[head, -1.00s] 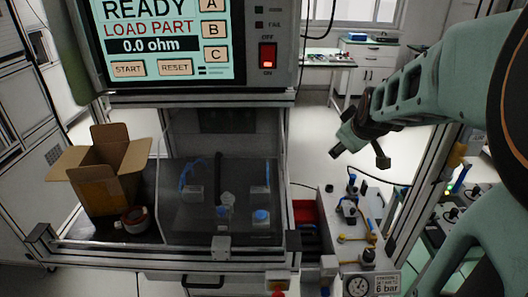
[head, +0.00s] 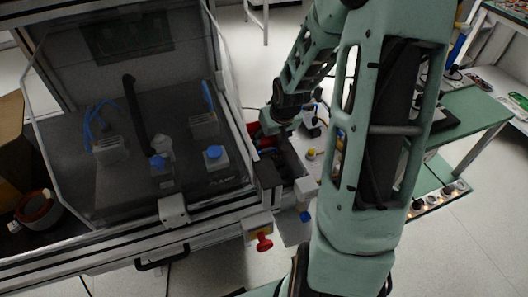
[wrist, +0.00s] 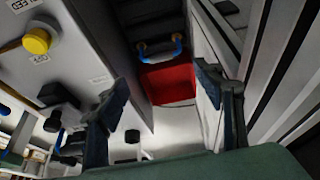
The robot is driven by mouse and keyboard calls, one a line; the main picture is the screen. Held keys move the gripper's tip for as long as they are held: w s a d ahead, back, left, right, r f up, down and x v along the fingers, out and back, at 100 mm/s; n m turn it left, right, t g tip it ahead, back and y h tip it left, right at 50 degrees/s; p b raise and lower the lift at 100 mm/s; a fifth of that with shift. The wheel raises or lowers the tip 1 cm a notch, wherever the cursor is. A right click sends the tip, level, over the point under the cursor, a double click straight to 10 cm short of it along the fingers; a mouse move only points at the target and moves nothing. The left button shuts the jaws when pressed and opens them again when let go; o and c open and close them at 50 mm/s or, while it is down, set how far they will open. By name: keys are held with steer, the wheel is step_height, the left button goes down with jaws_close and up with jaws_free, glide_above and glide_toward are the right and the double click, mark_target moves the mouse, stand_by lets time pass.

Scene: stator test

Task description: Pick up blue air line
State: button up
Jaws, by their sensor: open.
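In the wrist view my gripper (wrist: 165,88) is open and empty, with its two dark fingers spread apart. In the head view a blue looped line (head: 91,122) is inside the clear-walled chamber, well left of my gripper. My fingers are mostly hidden by my arm in the head view.
A pale panel with a yellow button (wrist: 37,41) stands left of the bay, and light frame rails are to the right. In the head view a red knob (head: 264,243) juts from the station front, and a green workbench (head: 478,112) is at right.

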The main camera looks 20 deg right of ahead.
mark_target(267, 150)
steer(key=b+x, duration=0.1)
steer(key=x, duration=0.4)
steer(key=shift+s+a+f+b, duration=0.1)
steer(key=shift+a+f+b, duration=0.1)
steer(key=shift+f+b, duration=0.1)
steer(key=shift+b+x, duration=0.7)
steer(key=shift+x, duration=2.2)
steer(key=shift+c, duration=0.4)
steer(key=c, duration=0.7)
steer(key=shift+o, duration=0.2)
steer(key=shift+r, duration=0.1)
step_height(267, 150, up, 18)
steer(key=p, duration=0.4)
